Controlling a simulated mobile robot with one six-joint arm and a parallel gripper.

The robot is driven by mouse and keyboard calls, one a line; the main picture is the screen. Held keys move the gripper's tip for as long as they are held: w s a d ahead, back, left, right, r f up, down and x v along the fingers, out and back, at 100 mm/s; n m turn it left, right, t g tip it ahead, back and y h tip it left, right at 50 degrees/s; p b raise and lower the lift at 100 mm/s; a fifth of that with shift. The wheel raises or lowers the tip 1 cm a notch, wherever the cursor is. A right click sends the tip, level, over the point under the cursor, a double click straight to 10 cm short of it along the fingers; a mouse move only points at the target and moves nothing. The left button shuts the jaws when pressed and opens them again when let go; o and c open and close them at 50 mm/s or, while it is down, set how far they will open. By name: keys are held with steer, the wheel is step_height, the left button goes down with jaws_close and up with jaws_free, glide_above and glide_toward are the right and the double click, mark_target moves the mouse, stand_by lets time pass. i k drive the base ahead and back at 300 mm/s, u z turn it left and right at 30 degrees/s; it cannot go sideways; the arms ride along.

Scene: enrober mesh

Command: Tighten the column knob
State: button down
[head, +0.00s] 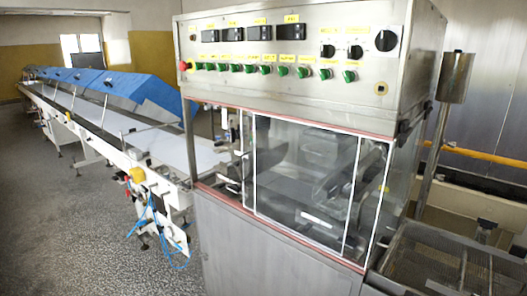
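A metal column (433,150) stands at the right side of the enrober, with a wider grey cylinder (454,78) at its top. A small dark fitting (404,128) sits at the cabinet's right edge, close to the column. I cannot tell whether it is the column knob, or how tight it is. My gripper is not in view.
The enrober's steel control panel (290,95) carries green switches and black dials above clear glazed doors (300,170). A wire mesh belt (425,262) lies at lower right. A long conveyor (170,150) with blue covers (110,88) runs back left. Speckled floor (60,220) is free at left.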

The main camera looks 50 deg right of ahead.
mark_target(234, 134)
steer(key=u, duration=1.05)
steer(key=k, duration=0.1)
steer(key=z, duration=2.5)
steer(key=k, duration=0.95)
steer(key=u, duration=0.15)
steer(key=i, duration=0.95)
steer(key=z, duration=0.05)
